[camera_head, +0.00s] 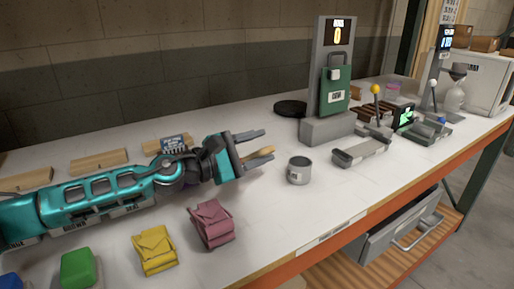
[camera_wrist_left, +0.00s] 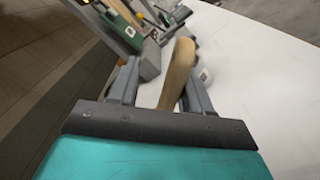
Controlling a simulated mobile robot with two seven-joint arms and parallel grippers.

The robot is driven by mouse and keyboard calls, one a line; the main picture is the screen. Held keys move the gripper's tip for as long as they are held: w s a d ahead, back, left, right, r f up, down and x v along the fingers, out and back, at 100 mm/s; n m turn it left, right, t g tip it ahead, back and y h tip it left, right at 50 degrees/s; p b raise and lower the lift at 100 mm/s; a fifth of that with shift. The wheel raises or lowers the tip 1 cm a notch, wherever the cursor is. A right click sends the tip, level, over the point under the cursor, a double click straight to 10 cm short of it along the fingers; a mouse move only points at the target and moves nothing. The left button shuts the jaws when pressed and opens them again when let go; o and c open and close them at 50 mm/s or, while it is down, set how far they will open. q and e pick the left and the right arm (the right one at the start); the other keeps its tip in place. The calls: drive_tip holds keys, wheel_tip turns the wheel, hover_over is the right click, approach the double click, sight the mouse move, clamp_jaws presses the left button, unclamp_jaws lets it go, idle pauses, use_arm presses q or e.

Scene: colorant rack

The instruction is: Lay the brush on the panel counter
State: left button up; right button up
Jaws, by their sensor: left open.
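The brush shows as a pale wooden handle (camera_head: 262,152) between the fingers of my left gripper (camera_head: 269,144). In the left wrist view the handle (camera_wrist_left: 179,68) rises between the open fingers, nearer the right one, with a gap to the left one. Its other end is hidden by the gripper, and I cannot tell whether it touches the counter. My left gripper is open, low over the white counter (camera_head: 290,218). My right gripper is not in view.
A grey cup (camera_head: 299,170) stands just right of the gripper. Behind it are a black disc (camera_head: 290,108) and a grey stand with a green container (camera_head: 335,88). Maroon (camera_head: 211,225) and yellow (camera_head: 154,250) bundles lie in front. The counter's front middle is clear.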

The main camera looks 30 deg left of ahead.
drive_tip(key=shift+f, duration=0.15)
use_arm(q)
drive_tip(key=shift+s+a+f+b, duration=0.2)
drive_tip(key=shift+s+a+b, duration=0.2)
drive_tip(key=shift+b, duration=0.1)
drive_tip(key=b+v, duration=0.3)
drive_tip(key=v, duration=0.3)
drive_tip(key=shift+s+r+b, duration=0.2)
drive_tip(key=shift+b, duration=0.15)
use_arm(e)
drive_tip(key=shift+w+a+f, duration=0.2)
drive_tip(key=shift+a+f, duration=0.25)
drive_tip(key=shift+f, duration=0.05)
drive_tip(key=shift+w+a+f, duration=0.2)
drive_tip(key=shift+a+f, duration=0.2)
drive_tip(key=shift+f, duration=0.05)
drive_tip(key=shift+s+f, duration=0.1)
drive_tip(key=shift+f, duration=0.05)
